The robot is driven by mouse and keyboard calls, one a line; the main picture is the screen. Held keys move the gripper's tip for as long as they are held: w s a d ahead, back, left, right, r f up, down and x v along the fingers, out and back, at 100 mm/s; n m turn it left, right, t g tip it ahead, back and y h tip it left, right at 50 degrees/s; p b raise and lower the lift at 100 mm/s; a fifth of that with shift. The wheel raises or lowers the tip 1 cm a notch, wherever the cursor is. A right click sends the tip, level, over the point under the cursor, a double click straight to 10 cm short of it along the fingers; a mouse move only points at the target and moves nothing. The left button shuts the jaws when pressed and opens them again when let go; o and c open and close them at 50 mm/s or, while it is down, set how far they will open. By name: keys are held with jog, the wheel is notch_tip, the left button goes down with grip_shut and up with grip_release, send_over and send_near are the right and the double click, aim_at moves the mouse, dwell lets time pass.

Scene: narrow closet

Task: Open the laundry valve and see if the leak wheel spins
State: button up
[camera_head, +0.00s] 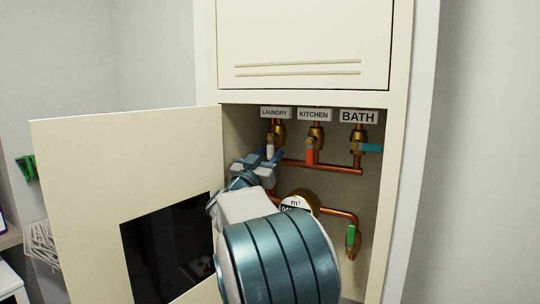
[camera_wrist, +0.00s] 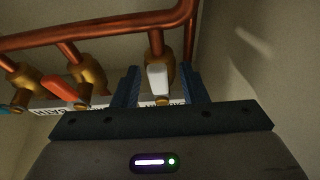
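The laundry valve (camera_head: 278,134) is the leftmost brass valve, under the LAUNDRY label (camera_head: 275,113), inside the open cabinet. Its white handle (camera_head: 270,152) points down, roughly in line with its pipe. My gripper (camera_head: 268,160) is raised to this handle. In the wrist view, which is upside down, the white handle (camera_wrist: 157,79) stands between the two blue fingers of my gripper (camera_wrist: 161,86), with gaps on both sides. The gripper is open. The round water meter (camera_head: 299,203) is partly behind my arm; its dial's lower part and any leak wheel are hidden.
The kitchen valve's orange handle (camera_head: 311,156) points down and the bath valve's blue handle (camera_head: 370,147) points sideways. A green-handled valve (camera_head: 351,238) sits lower right. Copper pipes (camera_head: 322,167) run below the valves. The cabinet door (camera_head: 92,150) stands open at left.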

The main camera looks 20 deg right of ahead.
jog(key=b+v, duration=0.3)
jog(key=v, duration=1)
jog(key=shift+w, duration=0.1)
